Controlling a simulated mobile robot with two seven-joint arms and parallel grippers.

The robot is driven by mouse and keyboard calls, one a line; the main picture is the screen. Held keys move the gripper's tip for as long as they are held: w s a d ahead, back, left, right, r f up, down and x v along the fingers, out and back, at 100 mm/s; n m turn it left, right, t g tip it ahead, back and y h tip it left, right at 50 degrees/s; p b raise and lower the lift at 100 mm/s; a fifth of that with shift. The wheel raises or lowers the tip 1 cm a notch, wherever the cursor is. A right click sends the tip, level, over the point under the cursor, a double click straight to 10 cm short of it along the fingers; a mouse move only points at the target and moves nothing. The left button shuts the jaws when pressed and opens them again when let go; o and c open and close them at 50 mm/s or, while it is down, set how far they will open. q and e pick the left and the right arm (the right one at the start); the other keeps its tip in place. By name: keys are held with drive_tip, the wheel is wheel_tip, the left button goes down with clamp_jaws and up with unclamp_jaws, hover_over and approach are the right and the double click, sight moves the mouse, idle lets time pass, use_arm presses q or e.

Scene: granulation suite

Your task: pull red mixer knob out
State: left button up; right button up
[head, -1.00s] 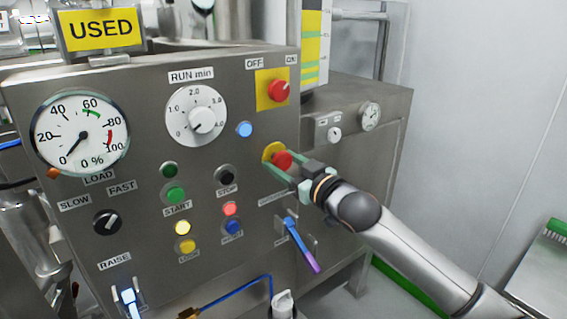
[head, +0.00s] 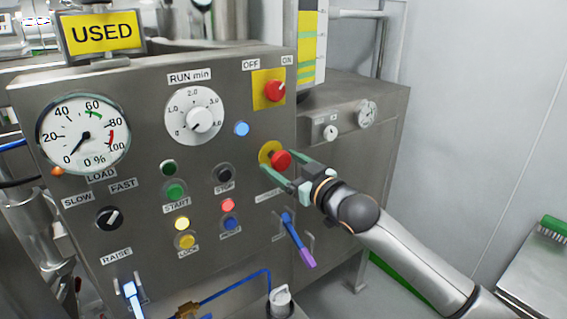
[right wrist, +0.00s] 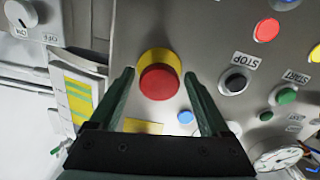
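The red mushroom-shaped mixer knob (head: 281,160) stands out from a yellow round base on the steel control panel (head: 135,190). In the right wrist view the knob (right wrist: 159,83) is near the picture's middle, with its yellow base behind it. My right gripper (head: 279,162) is open, with its two green fingers on either side of the knob. In the right wrist view a gap shows between the knob and each finger of the gripper (right wrist: 159,74), so neither finger seems to touch it. My left gripper is not in view.
A red OFF/ON switch (head: 274,91) on a yellow plate sits above the knob. A blue lever with a purple end (head: 298,240) juts out below my right gripper. A black STOP button (head: 224,174) and other buttons are to the left.

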drive_tip(key=shift+o, duration=0.4)
drive_tip(key=shift+w, duration=0.1)
drive_tip(key=b+v, duration=0.1)
drive_tip(key=v, duration=1.1)
drive_tip(key=shift+b, duration=0.4)
